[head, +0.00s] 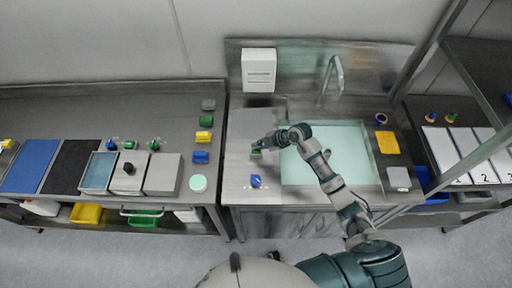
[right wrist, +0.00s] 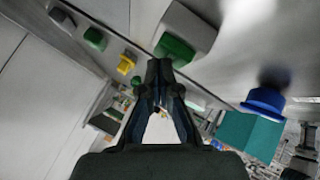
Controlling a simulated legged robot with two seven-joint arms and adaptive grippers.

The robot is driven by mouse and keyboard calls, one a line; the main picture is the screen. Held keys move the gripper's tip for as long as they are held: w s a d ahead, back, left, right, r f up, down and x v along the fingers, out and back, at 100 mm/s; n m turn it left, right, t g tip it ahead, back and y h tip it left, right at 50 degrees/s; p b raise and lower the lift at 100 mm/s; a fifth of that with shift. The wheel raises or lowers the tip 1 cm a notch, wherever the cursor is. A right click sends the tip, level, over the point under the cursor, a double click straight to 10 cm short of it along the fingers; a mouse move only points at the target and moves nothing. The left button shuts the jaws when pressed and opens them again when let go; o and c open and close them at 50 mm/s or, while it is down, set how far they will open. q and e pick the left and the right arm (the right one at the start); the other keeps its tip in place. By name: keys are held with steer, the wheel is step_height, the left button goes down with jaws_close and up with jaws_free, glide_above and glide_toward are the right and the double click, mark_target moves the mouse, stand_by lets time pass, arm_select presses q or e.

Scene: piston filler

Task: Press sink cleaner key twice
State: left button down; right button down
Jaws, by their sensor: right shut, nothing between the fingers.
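A green key (head: 256,151) sits on the steel counter left of the sink (head: 325,155). In the right wrist view the green key (right wrist: 174,50) stands out from a pale grey block, just beyond my fingertips. My right gripper (head: 258,145) is shut and empty, its tips right at the green key; I cannot tell whether they touch it. The right wrist view shows the closed tips (right wrist: 160,66) too. A blue knob (head: 256,181) is on the same counter, nearer the front; it also shows in the right wrist view (right wrist: 264,100). My left gripper is out of view.
A white labelled box (head: 259,70) is at the back wall beside the tap (head: 331,75). The left bench (head: 100,92) carries several coloured keys, trays and a blue mat (head: 30,165). My right arm spans the sink.

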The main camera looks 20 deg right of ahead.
steer(key=shift+f, duration=0.4)
steer(key=shift+r, duration=0.15)
steer(key=shift+r+p, duration=1.15)
steer(key=shift+p, duration=0.2)
step_height(320, 180, up, 5)
steer(key=p, duration=0.5)
steer(key=shift+r+p, duration=0.1)
steer(key=shift+p, duration=0.25)
